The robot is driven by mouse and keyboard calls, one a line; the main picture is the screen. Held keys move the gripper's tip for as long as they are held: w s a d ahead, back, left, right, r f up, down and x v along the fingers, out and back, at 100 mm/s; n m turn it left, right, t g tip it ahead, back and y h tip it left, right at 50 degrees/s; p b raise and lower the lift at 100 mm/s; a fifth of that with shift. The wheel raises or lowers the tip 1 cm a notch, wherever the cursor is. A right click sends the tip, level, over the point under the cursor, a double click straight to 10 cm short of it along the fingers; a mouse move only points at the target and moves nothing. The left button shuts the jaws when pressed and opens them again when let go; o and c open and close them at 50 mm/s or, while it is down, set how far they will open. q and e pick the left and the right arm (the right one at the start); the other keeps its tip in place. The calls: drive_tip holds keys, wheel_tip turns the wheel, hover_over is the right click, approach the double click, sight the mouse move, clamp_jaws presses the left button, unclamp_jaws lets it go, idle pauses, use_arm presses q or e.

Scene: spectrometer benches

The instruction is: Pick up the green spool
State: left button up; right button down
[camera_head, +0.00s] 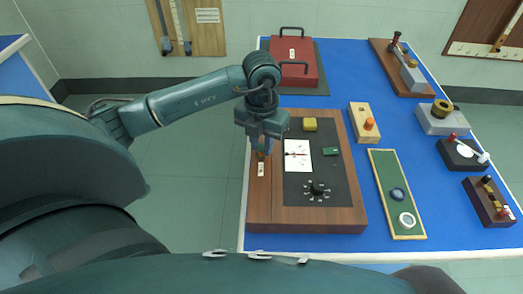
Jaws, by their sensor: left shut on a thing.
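My left gripper (262,149) points down over the left wooden strip of a wooden board (305,219). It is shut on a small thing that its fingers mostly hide. Only a dark, brownish-green bit shows at the fingertips, just above a white label on the strip. I cannot tell from this view whether it is the green spool or whether it is clear of the board. No other thing shows clearly as a green spool. My right gripper is not in view.
A red case (292,70) stands behind. A green tray (381,189) and several small stands occupy the right.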

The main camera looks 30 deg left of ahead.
sight(262, 146)
use_arm(q)
clamp_jaws()
drive_tip(key=shift+r, duration=0.1)
wheel_tip(262, 146, up, 13)
drive_tip(key=p, duration=0.2)
idle(0.5)
